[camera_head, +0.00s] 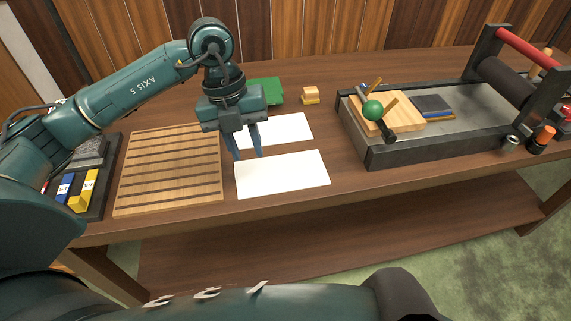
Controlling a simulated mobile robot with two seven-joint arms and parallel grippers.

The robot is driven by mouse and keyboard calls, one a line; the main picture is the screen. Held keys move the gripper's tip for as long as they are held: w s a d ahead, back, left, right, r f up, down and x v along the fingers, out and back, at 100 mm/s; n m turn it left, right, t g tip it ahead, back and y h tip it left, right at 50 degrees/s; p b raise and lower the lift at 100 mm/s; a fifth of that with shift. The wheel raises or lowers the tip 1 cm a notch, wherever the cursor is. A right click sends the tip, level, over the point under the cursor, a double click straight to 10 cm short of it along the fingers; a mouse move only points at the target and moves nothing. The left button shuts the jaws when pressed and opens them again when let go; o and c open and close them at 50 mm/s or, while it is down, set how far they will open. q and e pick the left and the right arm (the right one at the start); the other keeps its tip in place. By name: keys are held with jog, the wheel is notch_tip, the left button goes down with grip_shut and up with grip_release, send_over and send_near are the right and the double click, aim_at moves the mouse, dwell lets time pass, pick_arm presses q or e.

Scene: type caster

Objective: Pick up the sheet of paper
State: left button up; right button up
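Two white sheets of paper lie flat on the brown wooden table. My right gripper is not in view.
A slatted wooden board (170,172) lies left of the sheets, with a dark tray (97,203) of coloured blocks beyond it. A press with a grey bed (440,142) and roller (505,82) stands right. A green item (266,88) and small blocks (311,95) lie behind.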

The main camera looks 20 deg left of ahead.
pick_arm(q)
jog(key=w+a+r+n+y, duration=0.1)
jog(key=w+a+r+y, duration=0.1)
jog(key=a, duration=0.3)
jog(key=shift+n+t, duration=0.3)
jog(key=f, duration=0.7)
jog(key=shift+s, duration=0.2)
jog(key=shift+w+f+p, duration=0.15)
jog(key=shift+f+p, duration=0.2)
jog(key=shift+f, duration=1.2)
jog(key=shift+w+f+p, duration=0.15)
jog(key=shift+f+p, duration=0.15)
jog(key=shift+f, duration=1.25)
grip_shut()
